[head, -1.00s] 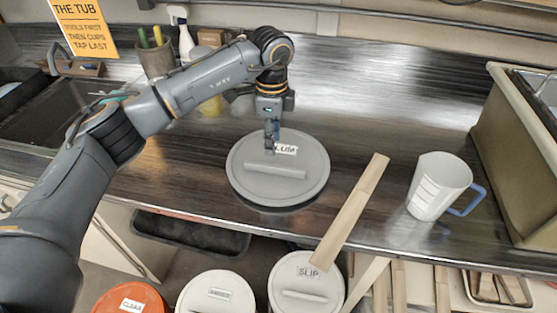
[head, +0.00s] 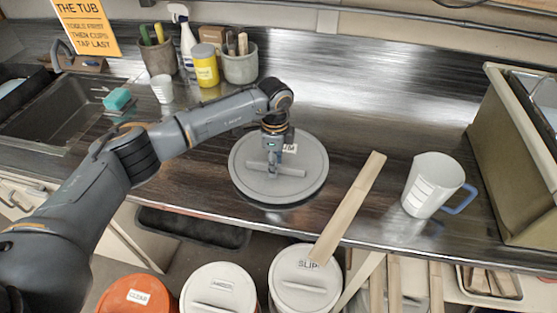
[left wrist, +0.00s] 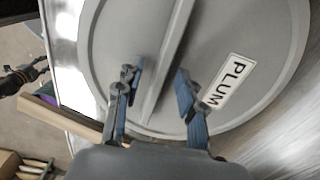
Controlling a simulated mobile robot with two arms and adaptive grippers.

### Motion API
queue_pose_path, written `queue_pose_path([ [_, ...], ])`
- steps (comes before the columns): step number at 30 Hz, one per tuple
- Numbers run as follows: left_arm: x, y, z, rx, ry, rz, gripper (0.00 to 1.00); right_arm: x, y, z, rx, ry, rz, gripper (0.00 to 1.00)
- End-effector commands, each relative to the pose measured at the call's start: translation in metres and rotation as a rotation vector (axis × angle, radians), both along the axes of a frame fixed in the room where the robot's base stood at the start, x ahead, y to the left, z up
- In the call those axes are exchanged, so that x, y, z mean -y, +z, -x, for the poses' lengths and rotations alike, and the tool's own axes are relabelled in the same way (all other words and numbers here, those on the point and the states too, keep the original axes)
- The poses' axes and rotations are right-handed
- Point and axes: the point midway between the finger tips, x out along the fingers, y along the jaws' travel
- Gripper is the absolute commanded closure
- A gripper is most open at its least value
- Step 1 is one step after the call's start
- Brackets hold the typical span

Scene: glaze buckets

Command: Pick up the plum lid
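The plum lid (head: 262,190) is a round grey lid with a raised bar handle and a white label. It lies on the counter near its front edge, and its PLUM label (left wrist: 230,80) reads clearly in the left wrist view. My left gripper (head: 272,172) is over the lid at the bar handle. In the left wrist view its blue-padded fingers (left wrist: 156,92) stand apart on either side of the handle bar (left wrist: 168,62), with gaps showing between pads and bar. In the head view the arm covers part of the label. My right gripper is not clearly seen in the head view.
A wooden stick (head: 347,208) lies right of the lid, jutting over the counter edge. A white jug (head: 427,184) stands further right. Lidded buckets, including an orange-lidded one (head: 133,296) and the SLIP one (head: 305,280), stand below. Cups and bottles (head: 205,66) stand at the back left.

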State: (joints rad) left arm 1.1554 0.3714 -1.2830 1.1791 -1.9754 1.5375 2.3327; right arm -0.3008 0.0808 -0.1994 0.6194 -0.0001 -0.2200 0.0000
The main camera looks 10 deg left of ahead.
Motion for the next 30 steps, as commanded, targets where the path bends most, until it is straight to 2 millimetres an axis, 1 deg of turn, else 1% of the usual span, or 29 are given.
queue_pose_path([
  [24,0.0001,-0.0044,0.0001,0.0,0.0,0.0,0.61,-0.0021,-0.0031,-0.0013,0.002,0.0,-0.002,0.6],
  [26,0.0001,-0.0044,0.0001,0.0,0.0,0.0,0.74,-0.0021,-0.0031,-0.0014,0.002,0.0,-0.002,0.6],
  [27,0.0001,-0.0044,0.0001,0.0,0.0,0.0,0.82,-0.0021,-0.0031,-0.0014,0.002,0.0,-0.002,0.6],
  [30,0.0001,-0.0044,0.0001,0.0,0.0,0.0,1.0,-0.0021,-0.0031,-0.0014,0.002,0.0,-0.002,0.6],
])
